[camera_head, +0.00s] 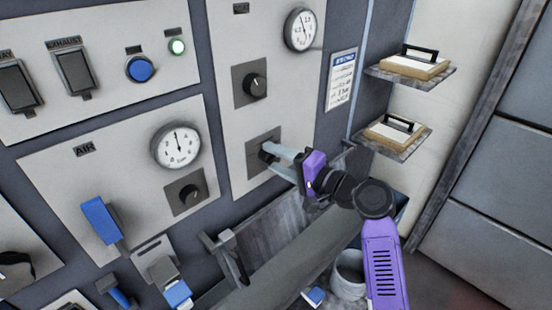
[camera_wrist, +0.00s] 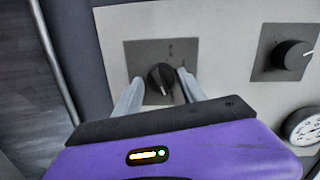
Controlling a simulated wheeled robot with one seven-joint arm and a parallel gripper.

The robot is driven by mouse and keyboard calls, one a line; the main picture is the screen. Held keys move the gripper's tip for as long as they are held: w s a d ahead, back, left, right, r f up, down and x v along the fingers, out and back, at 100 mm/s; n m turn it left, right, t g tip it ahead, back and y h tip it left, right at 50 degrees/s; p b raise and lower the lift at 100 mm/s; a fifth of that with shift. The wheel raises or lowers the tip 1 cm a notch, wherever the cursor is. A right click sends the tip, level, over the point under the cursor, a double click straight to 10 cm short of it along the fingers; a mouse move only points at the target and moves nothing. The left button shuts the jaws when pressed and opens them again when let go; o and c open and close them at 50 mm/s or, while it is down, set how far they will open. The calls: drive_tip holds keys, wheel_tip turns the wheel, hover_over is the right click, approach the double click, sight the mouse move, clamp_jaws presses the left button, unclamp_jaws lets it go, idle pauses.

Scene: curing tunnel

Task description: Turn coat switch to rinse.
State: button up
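A black rotary switch (camera_head: 266,152) sits on a dark square plate low on the right-hand panel, and my gripper is at it. I take it as the coat switch, though no readable label shows. In the wrist view the switch (camera_wrist: 160,77) has a pale pointer mark and small, unreadable marks on its plate. My gripper (camera_head: 275,155) reaches it from the right. Whether the fingertips reach past the switch's face is unclear.
Another black knob (camera_head: 255,85) and a gauge (camera_head: 301,30) are above on the same panel. Two shelves (camera_head: 412,77) with framed blocks stick out at the right.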

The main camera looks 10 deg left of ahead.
drive_tip(key=shift+o, duration=0.7)
drive_tip(key=b+v, duration=0.1)
drive_tip(key=v, duration=0.6)
drive_tip(key=shift+s+d+b, duration=0.2)
drive_tip(key=shift+d+b, duration=0.15)
drive_tip(key=shift+d, duration=0.05)
